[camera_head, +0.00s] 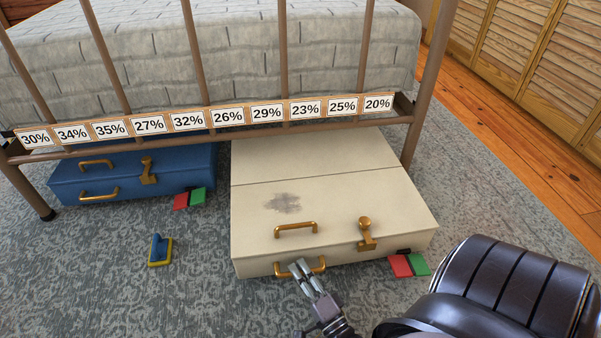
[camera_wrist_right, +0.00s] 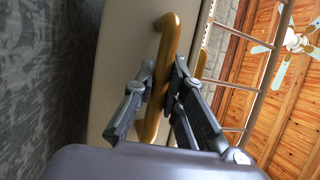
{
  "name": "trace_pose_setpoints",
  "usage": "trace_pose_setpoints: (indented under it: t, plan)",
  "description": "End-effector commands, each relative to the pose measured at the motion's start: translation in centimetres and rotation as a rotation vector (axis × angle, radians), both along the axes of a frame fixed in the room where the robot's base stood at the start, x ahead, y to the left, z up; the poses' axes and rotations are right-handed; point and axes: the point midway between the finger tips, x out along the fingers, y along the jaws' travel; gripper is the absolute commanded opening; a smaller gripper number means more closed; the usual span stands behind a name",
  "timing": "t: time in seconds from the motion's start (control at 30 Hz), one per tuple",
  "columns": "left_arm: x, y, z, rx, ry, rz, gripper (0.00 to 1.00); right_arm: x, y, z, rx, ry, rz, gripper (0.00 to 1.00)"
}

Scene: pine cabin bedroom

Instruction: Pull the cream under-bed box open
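The cream under-bed box (camera_head: 330,205) sticks out from beneath the foot of the bed, with its back part under the bed. Its lid lies flat, with a dark smudge, a brass handle (camera_head: 295,228) and a brass latch (camera_head: 367,234). A second brass handle, the front handle (camera_head: 284,268), is on its front face and also shows in the right wrist view (camera_wrist_right: 153,123). My right gripper (camera_head: 300,268) is at this handle; in the right wrist view its two fingers (camera_wrist_right: 163,80) close on it from both sides. My left gripper is in neither view.
A blue box (camera_head: 125,175) sits under the bed at left. Red and green tags lie beside each box (camera_head: 409,265). A small blue-and-yellow object (camera_head: 160,250) lies on the carpet. The bed's foot rail (camera_head: 210,130) carries percentage labels.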

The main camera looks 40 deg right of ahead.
Motion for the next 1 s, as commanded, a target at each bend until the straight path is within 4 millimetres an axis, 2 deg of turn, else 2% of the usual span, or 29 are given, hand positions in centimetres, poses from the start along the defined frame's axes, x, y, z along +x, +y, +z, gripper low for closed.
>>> trace_pose_setpoints:
  t: [0.33, 0.67, 0.87, 1.0]
  plan:
    - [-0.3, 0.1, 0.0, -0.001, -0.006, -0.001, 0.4, 0.0, 0.0, -0.1, -0.001, 0.002, 0.0, 0.33]
    - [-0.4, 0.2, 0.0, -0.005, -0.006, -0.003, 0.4, 0.0, 0.0, 0.2, 0.0, 0.001, -0.001, 0.33]
    - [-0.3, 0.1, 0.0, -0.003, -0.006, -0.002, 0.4, -0.1, 0.0, 2.2, 0.002, 0.0, -0.001, 0.33]
    - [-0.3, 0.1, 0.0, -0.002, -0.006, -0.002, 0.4, 0.0, -0.1, 4.9, 0.0, -0.008, -0.003, 0.33]
